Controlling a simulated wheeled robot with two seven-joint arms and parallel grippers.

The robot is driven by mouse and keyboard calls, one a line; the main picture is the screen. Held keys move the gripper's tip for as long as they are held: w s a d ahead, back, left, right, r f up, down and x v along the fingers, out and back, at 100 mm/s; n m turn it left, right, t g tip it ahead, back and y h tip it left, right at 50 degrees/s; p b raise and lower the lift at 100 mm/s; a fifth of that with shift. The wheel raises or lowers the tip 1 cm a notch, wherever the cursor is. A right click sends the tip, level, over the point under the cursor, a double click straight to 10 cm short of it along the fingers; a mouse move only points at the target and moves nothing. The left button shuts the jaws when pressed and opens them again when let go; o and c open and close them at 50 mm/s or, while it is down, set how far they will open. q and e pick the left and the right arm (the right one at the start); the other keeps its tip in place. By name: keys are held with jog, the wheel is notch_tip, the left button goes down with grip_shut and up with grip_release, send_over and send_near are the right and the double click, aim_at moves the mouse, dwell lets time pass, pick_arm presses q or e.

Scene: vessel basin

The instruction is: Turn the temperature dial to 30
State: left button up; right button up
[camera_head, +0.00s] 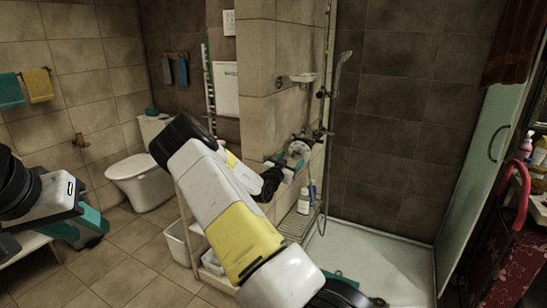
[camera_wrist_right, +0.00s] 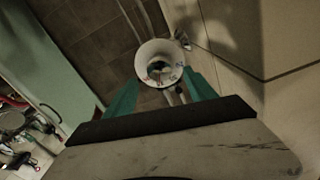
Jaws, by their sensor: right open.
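The temperature dial (camera_wrist_right: 160,49) is a round white ring with coloured marks and a dark centre. In the head view the dial (camera_head: 299,149) is on the tiled wall by the shower, partly covered by my right gripper (camera_head: 286,164). In the right wrist view my right gripper (camera_wrist_right: 163,78) is open, with one teal finger towards each side of the dial's lower part. I cannot tell whether the fingers touch it, and the pointer setting is too small to read. My left gripper (camera_head: 90,229) hangs at the far left, away from the dial; its finger gap is unclear.
A shower pipe (camera_head: 327,110) runs up beside the dial, and a soap dish (camera_head: 302,77) is above. A white bottle (camera_head: 304,200) stands below. A glass door (camera_head: 470,185) is at the right. The shower tray (camera_head: 385,255) is clear in its middle.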

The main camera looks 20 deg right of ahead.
aim_at(296, 155)
jog(key=shift+x, duration=2.75)
jog(key=c, duration=1.4)
